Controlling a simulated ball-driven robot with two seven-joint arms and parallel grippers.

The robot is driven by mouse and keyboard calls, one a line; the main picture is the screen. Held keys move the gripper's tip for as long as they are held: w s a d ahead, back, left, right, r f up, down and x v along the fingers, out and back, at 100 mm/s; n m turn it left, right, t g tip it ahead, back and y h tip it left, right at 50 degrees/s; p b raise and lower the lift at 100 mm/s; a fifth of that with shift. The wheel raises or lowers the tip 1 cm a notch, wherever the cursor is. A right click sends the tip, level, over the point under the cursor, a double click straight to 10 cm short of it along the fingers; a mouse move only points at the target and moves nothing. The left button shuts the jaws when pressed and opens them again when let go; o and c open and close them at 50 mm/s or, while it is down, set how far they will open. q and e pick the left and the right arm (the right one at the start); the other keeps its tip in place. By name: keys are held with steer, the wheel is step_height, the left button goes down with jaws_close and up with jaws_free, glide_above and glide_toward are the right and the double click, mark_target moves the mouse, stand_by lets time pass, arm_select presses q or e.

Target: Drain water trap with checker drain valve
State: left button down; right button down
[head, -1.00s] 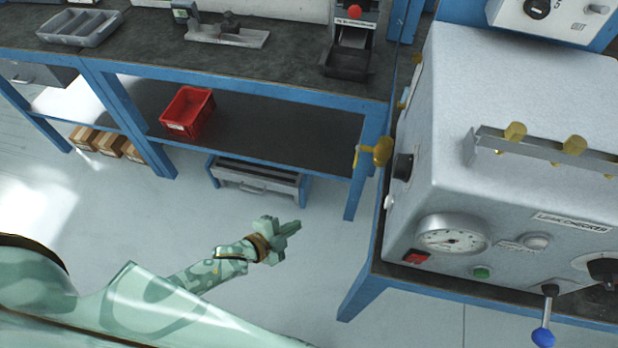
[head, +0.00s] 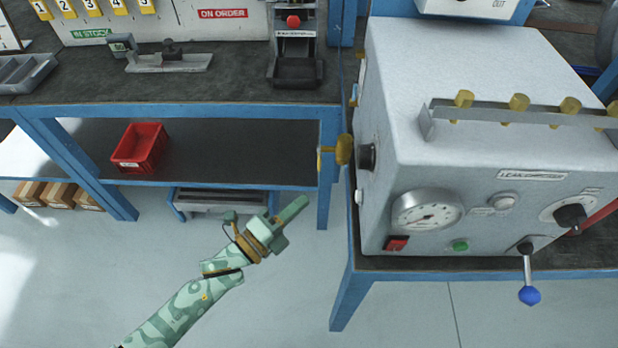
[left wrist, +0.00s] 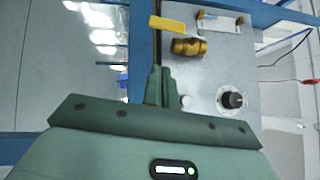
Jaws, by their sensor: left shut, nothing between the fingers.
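The leak checker (head: 480,120) is a pale grey box on the blue-framed bench at the right. A brass-yellow valve (head: 343,150) with a yellow handle sticks out of its left side. In the left wrist view the valve body (left wrist: 188,46) and its flat yellow handle (left wrist: 168,23) show beyond the fingers. My left gripper (head: 292,211) is shut and empty, below and left of the valve and apart from it. Its fingers (left wrist: 168,88) point toward the valve side in the left wrist view. I cannot clearly make out the water trap. My right gripper is out of view.
A black knob (head: 366,157) is beside the valve. The checker front has a gauge (head: 427,210) and a blue-tipped lever (head: 529,294). A red bin (head: 139,148) sits on the left bench's lower shelf.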

mark_target(319, 162)
arm_select(q)
steer(key=w+d+r+b, duration=0.1)
steer(key=w+d, duration=0.1)
steer(key=w, duration=0.4)
steer(key=shift+d, duration=0.2)
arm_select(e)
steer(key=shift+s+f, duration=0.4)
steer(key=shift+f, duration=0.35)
arm_select(q)
steer(key=shift+w, duration=0.1)
steer(key=shift+w+f+m+h+b, duration=0.15)
steer(key=shift+w+m+h+b, duration=0.15)
steer(key=shift+b, duration=0.85)
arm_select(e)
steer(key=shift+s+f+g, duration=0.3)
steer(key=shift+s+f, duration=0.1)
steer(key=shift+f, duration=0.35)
